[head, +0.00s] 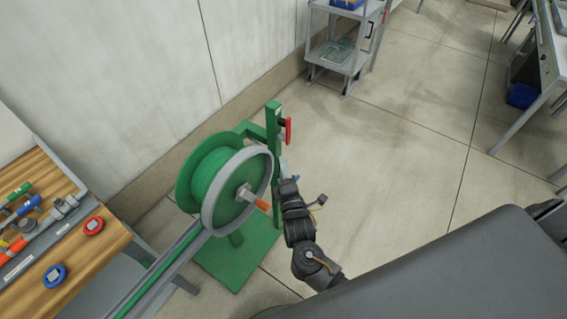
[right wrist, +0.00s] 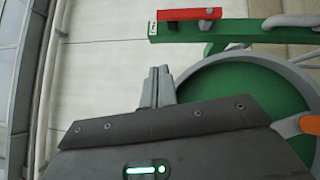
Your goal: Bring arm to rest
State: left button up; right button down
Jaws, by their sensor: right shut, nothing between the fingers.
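My right arm (head: 301,231) reaches up from the bottom middle of the head view. My right gripper (head: 284,165) is at its far end, beside the green post (head: 273,126) of a hose reel. In the right wrist view the right gripper (right wrist: 157,86) has its two fingers together with nothing between them. The fingers appear in front of the rim of the green reel. Whether they touch it cannot be told. My left gripper is in neither view.
The green reel (head: 205,177) has a grey rim and an orange handle (head: 263,205). A red part (head: 288,130) sits on the post. A wooden bench (head: 97,250) with tools stands at left, a grey cart (head: 337,55) at the back. Open floor lies to the right.

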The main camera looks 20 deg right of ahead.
dwell(0.4)
